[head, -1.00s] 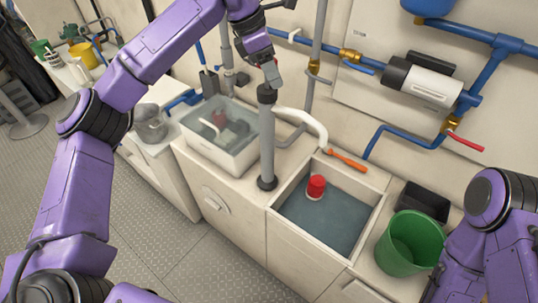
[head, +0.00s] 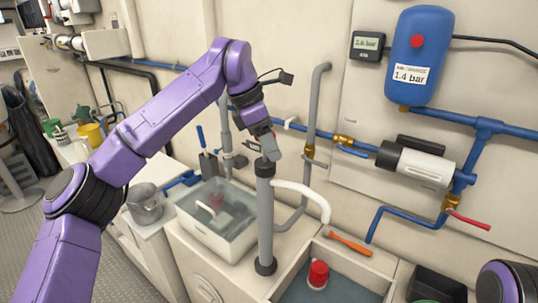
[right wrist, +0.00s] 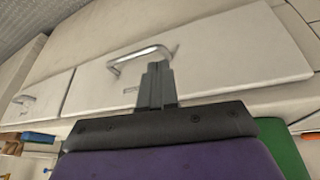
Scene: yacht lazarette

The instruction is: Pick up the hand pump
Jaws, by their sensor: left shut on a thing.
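The hand pump is a grey upright tube (head: 265,217) with a black cap, a black foot and a curved white hose at its top right. My left gripper (head: 269,151) is shut on its top end. The pump is upright in front of the clear water-filled tub; I cannot tell whether its foot touches the counter. My right gripper (right wrist: 156,85) shows in the right wrist view with its fingers together and nothing between them, in front of a drawer front with a metal handle.
A sunken basin (head: 345,290) holds a red-topped object (head: 318,274), with an orange-handled tool (head: 349,244) at its back edge. The tub (head: 217,221) is left of the pump, a metal bucket (head: 145,204) farther left. Pipes and a blue tank (head: 419,57) line the wall.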

